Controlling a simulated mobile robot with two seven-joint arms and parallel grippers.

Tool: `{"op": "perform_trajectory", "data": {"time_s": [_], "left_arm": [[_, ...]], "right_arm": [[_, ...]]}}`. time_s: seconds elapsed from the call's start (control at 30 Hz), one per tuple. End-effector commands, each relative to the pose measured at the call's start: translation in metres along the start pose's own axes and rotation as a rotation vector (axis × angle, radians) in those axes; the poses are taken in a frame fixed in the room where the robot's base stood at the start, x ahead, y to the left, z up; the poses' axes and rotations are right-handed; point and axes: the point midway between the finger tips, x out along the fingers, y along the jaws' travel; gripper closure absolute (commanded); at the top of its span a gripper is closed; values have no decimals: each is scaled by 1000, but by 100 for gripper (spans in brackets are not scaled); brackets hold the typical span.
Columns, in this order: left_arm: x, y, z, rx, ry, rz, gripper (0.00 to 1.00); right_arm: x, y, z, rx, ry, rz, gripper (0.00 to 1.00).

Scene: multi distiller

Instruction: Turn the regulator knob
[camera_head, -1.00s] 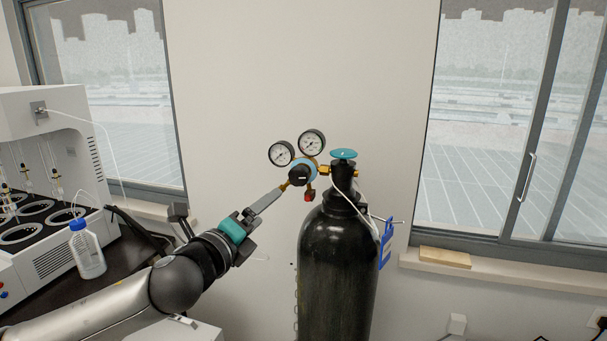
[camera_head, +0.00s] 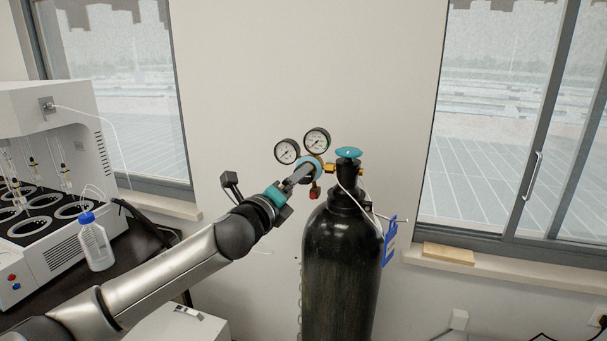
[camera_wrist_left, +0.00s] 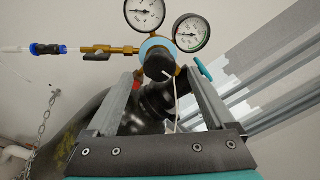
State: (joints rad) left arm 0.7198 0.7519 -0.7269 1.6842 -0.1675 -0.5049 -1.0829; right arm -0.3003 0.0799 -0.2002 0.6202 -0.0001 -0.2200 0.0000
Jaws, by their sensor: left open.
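The regulator (camera_head: 318,162) has two round gauges and a light blue body and sits beside the top of a black gas cylinder (camera_head: 340,255). Its black knob (camera_wrist_left: 157,65) faces the left wrist camera. My left gripper (camera_head: 310,168) reaches up from the left and hides the knob in the head view. In the left wrist view its fingers (camera_wrist_left: 162,73) are open, one on each side of the knob's line. I cannot tell whether the fingertips touch the knob. My right gripper is out of view.
A teal valve handwheel (camera_head: 348,153) tops the cylinder, close right of the regulator. A distiller (camera_head: 50,190) and a blue-capped bottle (camera_head: 95,245) stand at left.

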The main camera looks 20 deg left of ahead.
Motion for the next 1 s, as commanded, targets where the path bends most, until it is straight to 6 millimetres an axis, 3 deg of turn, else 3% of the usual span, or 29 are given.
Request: {"op": "perform_trajectory", "data": {"time_s": [0.4,0.87,1.0], "left_arm": [[42,0,0,-2,0,0,12],[49,0,0,0,1,0,12],[49,0,0,0,1,0,25]], "right_arm": [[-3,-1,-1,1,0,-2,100],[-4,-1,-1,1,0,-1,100],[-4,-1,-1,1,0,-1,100]]}}
